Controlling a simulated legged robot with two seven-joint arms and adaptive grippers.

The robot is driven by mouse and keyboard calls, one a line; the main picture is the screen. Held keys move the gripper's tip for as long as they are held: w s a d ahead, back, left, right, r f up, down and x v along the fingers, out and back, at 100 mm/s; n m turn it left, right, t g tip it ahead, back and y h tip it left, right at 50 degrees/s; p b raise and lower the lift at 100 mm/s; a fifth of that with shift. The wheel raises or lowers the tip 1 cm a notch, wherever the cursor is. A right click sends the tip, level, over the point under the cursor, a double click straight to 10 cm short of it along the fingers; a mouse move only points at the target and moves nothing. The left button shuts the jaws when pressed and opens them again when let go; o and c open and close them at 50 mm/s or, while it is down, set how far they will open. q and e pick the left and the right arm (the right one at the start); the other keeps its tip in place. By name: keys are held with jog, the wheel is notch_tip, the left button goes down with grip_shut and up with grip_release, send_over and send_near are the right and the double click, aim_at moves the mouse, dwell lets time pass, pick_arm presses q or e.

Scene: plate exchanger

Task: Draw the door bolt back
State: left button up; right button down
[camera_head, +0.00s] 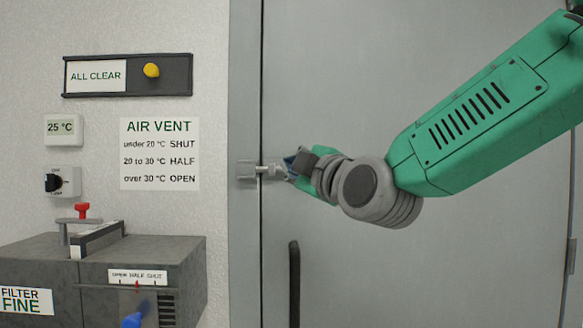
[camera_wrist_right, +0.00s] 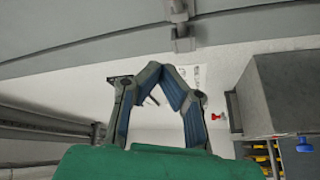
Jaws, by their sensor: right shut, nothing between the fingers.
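The grey door bolt (camera_head: 268,169) lies level across the gap between the door and its frame. Its left end is at the keeper block (camera_head: 246,170) on the frame. My right gripper (camera_head: 291,166) is at the bolt's right part, its fingers partly hidden behind my wrist. In the right wrist view the fingers of my right gripper (camera_wrist_right: 167,72) come together at the tips with nothing between them. The bolt (camera_wrist_right: 180,20) shows there beyond the fingertips, near the top edge. Whether the fingers touch it I cannot tell. My left gripper is out of view.
The grey door (camera_head: 350,60) has a dark vertical handle (camera_head: 294,285) below the bolt. On the left wall are an ALL CLEAR panel (camera_head: 127,75), an AIR VENT sign (camera_head: 159,154) and a switch (camera_head: 62,181). A dark grey cabinet (camera_head: 170,255) stands below.

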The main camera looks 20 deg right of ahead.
aim_at(280, 170)
jog(key=w+d, duration=0.2)
jog(key=w, duration=0.6)
jog(key=shift+w+d+f+p, duration=0.2)
jog(key=shift+d+f+p, duration=0.1)
jog(key=shift+f+p, duration=0.1)
jog(key=shift+d, duration=0.1)
